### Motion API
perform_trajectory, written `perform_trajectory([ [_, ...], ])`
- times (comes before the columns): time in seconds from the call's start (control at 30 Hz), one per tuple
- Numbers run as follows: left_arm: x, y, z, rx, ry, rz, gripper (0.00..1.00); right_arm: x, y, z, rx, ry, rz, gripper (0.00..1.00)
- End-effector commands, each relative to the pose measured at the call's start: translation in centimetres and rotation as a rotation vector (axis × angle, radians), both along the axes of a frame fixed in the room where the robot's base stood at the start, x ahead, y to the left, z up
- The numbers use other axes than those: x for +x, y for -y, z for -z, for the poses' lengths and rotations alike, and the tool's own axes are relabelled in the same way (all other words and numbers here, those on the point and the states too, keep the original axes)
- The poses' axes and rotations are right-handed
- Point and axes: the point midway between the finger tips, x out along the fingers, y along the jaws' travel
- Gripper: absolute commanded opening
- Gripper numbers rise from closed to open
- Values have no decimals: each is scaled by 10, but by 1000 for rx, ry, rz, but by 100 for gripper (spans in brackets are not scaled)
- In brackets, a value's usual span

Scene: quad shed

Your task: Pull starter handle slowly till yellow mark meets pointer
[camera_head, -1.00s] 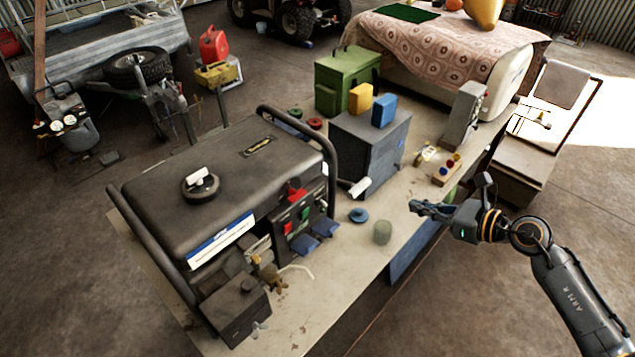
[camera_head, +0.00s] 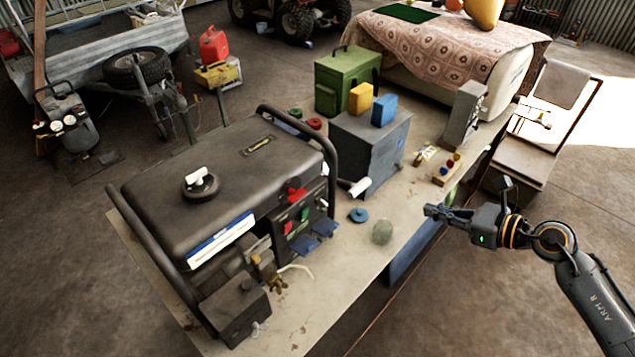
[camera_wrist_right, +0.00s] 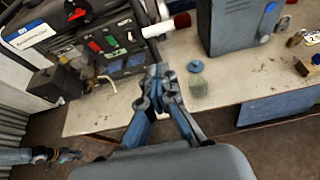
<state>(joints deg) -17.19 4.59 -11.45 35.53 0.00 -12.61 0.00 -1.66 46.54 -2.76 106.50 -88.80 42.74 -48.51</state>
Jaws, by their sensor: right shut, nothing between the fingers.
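The dark generator (camera_head: 220,180) in its tube frame stands on the bench. A white cylindrical grip (camera_head: 360,187) sticks out at its right end; in the right wrist view the white grip (camera_wrist_right: 158,29) shows near a red end. I cannot tell whether it is the starter handle. No yellow mark or pointer can be made out. My right gripper (camera_head: 430,210) is shut and empty, over the bench's right edge, apart from the generator. Its closed fingers also show in the right wrist view (camera_wrist_right: 159,72). My left gripper (camera_wrist_right: 68,155) appears small at the lower left there, its jaws unclear.
A blue disc (camera_head: 358,215) and a greenish rounded lump (camera_head: 382,232) lie on the bench (camera_head: 330,275) between generator and right gripper. A grey box (camera_head: 368,150) stands behind them. Brass-coloured fittings (camera_head: 275,280) protrude at the front. Open floor lies right of the bench.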

Motion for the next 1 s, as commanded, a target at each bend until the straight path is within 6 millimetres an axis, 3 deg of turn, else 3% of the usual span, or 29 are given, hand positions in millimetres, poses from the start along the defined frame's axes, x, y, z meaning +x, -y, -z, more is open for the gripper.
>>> perform_trajectory([
  [0.73, 0, 0, 4, 0, 0, 0, 25, -2, 2, -1, 0, 0, -1, 0],
  [0.87, 0, 0, 4, 0, 0, 0, 25, -2, 2, -1, 0, 0, -1, 25],
  [1.0, 0, 0, 4, 0, 0, 0, 25, -2, 2, -1, 0, 0, -1, 25],
])
